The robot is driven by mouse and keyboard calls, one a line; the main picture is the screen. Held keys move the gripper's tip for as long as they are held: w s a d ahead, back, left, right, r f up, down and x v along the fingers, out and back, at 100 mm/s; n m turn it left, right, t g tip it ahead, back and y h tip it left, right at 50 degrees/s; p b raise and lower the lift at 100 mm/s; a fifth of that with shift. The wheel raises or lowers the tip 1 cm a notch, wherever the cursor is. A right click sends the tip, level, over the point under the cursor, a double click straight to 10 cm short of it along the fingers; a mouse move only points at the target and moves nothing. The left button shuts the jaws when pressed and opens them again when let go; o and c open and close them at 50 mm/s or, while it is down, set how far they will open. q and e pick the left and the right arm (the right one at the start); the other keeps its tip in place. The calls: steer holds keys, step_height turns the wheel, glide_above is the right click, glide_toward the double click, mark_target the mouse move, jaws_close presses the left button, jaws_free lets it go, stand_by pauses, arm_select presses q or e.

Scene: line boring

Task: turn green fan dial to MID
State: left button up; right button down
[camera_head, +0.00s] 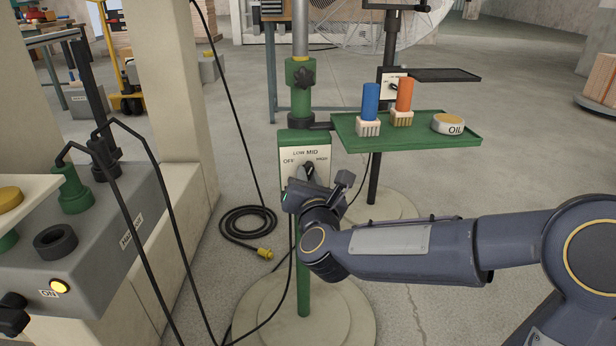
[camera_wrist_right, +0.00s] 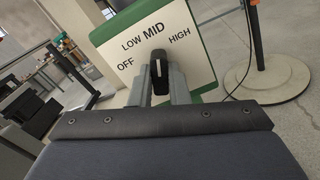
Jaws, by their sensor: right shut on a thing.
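The green fan's control box (camera_head: 303,142) is on its green pole, with a white plate marked OFF, LOW, MID and HIGH. The plate (camera_wrist_right: 125,55) fills the upper middle of the right wrist view. The black dial (camera_wrist_right: 159,66) has a pale pointer line that points up, close to MID. My right gripper (camera_head: 312,180) is at the front of the box, and in the right wrist view its fingers (camera_wrist_right: 159,82) are shut on the dial from both sides. In the head view the wrist hides the lower part of the plate. My left gripper is not in view.
A grey machine (camera_head: 110,235) with cables stands at left. A coiled cable (camera_head: 248,228) lies on the floor near the round base (camera_head: 340,320).

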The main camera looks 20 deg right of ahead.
steer(key=c, duration=1.3)
jaws_free()
steer(key=s, duration=0.4)
steer(key=s+a, duration=0.1)
steer(key=s, duration=0.1)
